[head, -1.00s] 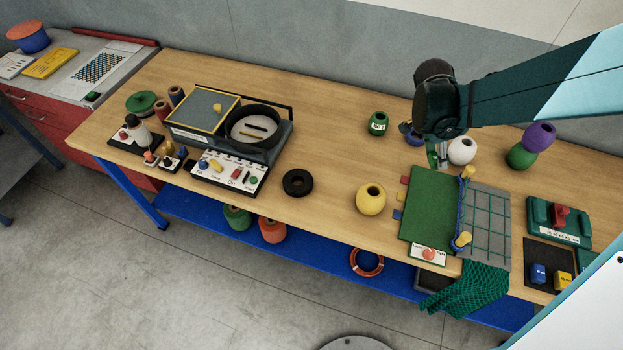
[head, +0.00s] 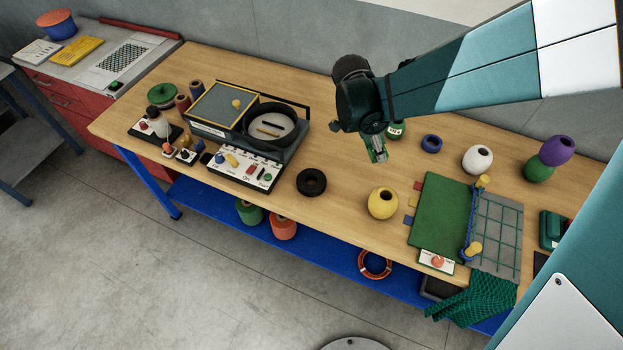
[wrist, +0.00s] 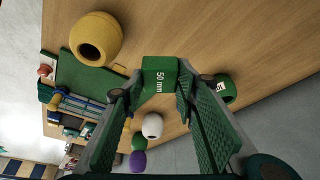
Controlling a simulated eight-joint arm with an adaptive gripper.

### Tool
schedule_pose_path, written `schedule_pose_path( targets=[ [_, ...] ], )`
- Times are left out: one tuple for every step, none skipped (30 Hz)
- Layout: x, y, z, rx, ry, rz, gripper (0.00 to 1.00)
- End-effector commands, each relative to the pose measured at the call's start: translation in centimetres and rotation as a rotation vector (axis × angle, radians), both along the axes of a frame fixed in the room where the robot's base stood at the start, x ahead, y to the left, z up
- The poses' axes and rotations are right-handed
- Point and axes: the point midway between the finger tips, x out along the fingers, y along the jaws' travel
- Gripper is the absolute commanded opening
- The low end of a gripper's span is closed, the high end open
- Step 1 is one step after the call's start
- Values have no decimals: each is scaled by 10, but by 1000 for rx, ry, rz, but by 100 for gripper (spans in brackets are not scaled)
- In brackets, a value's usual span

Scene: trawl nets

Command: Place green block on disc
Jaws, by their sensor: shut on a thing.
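My gripper (head: 377,152) is shut on a green block (wrist: 161,80) marked "50 mm", held between its fingers. In the head view the block is mostly hidden by the fingers, and it is above the table, behind the yellow ball (head: 383,204). A pale grey round disc (head: 272,124) sits inside a black ring on the machine at the middle left, with small bars on it. My gripper is to the right of this machine. A flat green round thing (head: 161,95) lies farther left at the back of the table.
A green labelled spool (head: 396,130) stands close behind my gripper. A black ring (head: 311,182) lies between the machine and the yellow ball. A blue ring (head: 431,143), a white ball (head: 477,159) and a green mat (head: 440,213) are to the right. Bare tabletop lies around the black ring.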

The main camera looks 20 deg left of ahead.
Motion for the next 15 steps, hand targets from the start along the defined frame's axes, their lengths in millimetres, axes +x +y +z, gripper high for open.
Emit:
schedule_pose_path(
  targets=[
    [-5, 13, 1, 0, 0, 14, 17],
    [-8, 19, 1, -1, 0, 19, 17],
    [-11, 28, 1, 0, -1, 27, 17],
    [-14, 34, 2, -1, -1, 34, 17],
    [-17, 41, 2, -1, -1, 39, 17],
    [-21, 50, 2, -1, -2, 49, 17],
    [-24, 56, 2, -1, -2, 54, 17],
    [-27, 62, 2, -1, -1, 61, 17],
    [-32, 71, 3, -2, -3, 69, 17],
    [-35, 76, 3, -2, -3, 74, 17],
    [-39, 83, 3, -2, -3, 80, 17],
    [-44, 91, 3, -3, -3, 89, 17],
    [-47, 97, 4, -3, -3, 94, 17],
    [-51, 103, 4, -3, -3, 102, 17],
    [-56, 111, 4, -4, -3, 109, 17]
  ],
)
